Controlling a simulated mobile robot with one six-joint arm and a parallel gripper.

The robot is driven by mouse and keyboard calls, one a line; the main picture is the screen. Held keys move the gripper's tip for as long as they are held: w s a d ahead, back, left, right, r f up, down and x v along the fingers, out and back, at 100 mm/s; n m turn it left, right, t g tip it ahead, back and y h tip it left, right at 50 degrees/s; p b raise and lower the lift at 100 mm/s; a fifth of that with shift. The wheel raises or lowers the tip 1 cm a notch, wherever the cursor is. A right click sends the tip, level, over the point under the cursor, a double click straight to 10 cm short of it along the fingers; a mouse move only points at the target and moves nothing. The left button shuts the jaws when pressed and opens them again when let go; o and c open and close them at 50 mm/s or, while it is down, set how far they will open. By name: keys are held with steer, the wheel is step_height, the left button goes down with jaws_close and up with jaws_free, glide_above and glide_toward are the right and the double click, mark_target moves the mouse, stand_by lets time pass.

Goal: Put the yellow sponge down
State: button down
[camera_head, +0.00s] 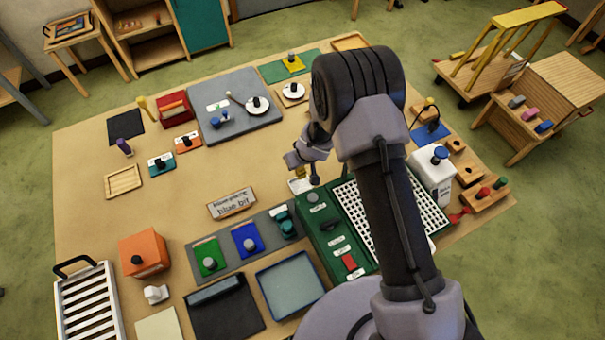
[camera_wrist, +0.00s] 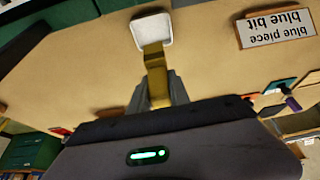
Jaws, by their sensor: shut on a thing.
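My gripper (camera_wrist: 160,84) is shut on the yellow sponge (camera_wrist: 153,60), which sticks out past the fingertips in the wrist view. In the head view the yellow sponge (camera_head: 300,172) shows small, just below my gripper (camera_head: 301,162), near the middle of the table. A small white square piece (camera_wrist: 152,30) lies right at the sponge's far end; it also shows below the sponge in the head view (camera_head: 299,187). I cannot tell whether the sponge touches it or the table.
A green case (camera_head: 330,235) stands close to the right, with a white grid (camera_head: 425,205) beside it. A sign reading "blue bit" (camera_head: 232,203) stands to the left. Bare tabletop (camera_head: 235,170) lies left of my gripper. A grey mat (camera_head: 215,125) is at the back.

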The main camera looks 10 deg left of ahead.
step_height(320, 180, down, 7)
steer(key=shift+s+f+b, duration=0.1)
steer(key=shift+b, duration=1.15)
steer(key=shift+f, duration=0.1)
steer(key=c, duration=1.2)
jaws_free()
steer(key=p+v, duration=0.2)
steer(key=v, duration=1)
